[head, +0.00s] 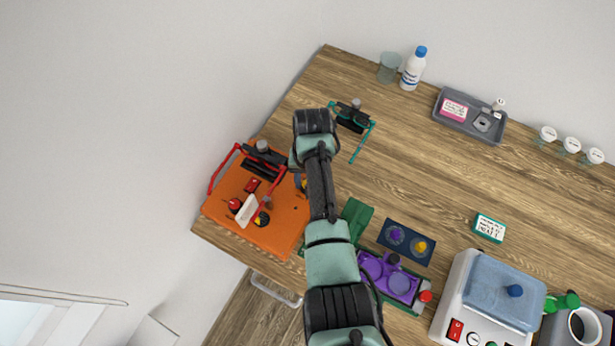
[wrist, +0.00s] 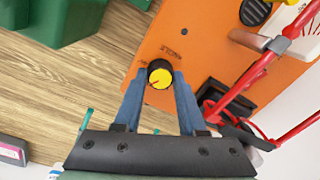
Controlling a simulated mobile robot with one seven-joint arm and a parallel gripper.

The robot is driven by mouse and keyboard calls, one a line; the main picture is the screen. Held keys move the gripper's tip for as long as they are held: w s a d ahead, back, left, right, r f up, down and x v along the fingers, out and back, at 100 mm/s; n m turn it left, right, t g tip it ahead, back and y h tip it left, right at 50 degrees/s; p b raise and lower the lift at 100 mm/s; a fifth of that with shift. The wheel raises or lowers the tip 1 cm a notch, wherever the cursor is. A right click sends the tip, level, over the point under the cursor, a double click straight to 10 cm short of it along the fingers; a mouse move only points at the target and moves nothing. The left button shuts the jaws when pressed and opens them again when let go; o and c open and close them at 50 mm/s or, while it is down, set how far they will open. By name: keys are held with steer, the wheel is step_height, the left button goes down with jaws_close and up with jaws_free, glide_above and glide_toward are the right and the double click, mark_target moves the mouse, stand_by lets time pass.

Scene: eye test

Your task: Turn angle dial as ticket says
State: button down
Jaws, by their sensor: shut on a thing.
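The orange machine (head: 284,238) stands at the table's left corner and fills the upper right of the wrist view (wrist: 200,30). A black dial with a yellow top (wrist: 160,76) sits on it, with a dark red line on the top. In the head view my arm mostly hides the gripper and dial. A white card with a teal border (head: 489,228) lies on the table at right; its writing is too small to read surely.
Red bars (wrist: 245,80) and a white panel (wrist: 302,35) rise from the machine near my gripper. A green box (wrist: 65,20) stands beside the machine. A teal-framed stand (head: 352,118), a grey tray (head: 470,128) and a white-and-blue device (head: 488,300) stand elsewhere. The table's middle is clear.

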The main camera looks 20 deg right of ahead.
steer(key=m+p, duration=0.1)
steer(key=m, duration=0.4)
steer(key=shift+r+m, duration=0.1)
steer(key=shift+m, duration=0.2)
steer(key=m, duration=0.5)
steer(key=shift+m, duration=0.3)
steer(key=shift+c, duration=2.4)
jaws_free()
step_height(320, 180, up, 13)
steer(key=b, duration=0.1)
steer(key=shift+s, duration=0.3)
